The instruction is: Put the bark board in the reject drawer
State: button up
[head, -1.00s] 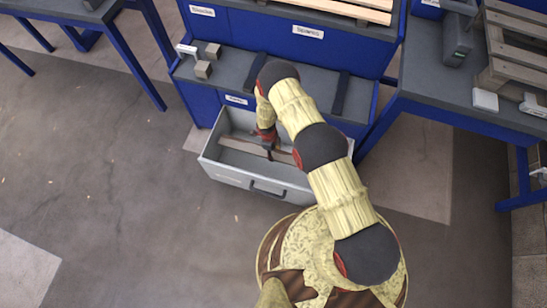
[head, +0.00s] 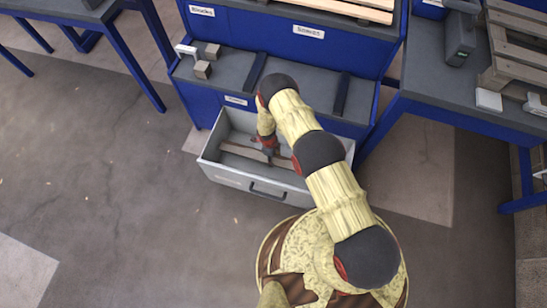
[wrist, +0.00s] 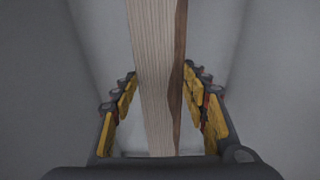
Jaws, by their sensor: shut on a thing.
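The bark board (head: 239,151) is a pale wooden strip inside the open grey reject drawer (head: 226,177). It lies lengthwise, left to right. The wrist view shows its pale grained face and a dark bark edge along the right side of the board (wrist: 155,70). My gripper (head: 269,153) reaches down into the drawer and is shut on the board near its middle. In the wrist view the yellow-padded fingers of my gripper (wrist: 163,108) stand on both sides of it. Whether the board touches the drawer floor is hard to tell.
Labelled bays with pale boards (head: 340,10) are behind. A bench (head: 470,110) with a pallet stands right. Floor left is clear.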

jog(key=shift+f, duration=0.25)
jog(key=o, duration=1.3)
jog(key=shift+o, duration=0.2)
notch_tip(320, 180, up, 13)
jog(key=a+p, duration=0.1)
jog(key=p, duration=0.3)
jog(key=shift+w+a, duration=0.2)
jog(key=shift+w, duration=0.1)
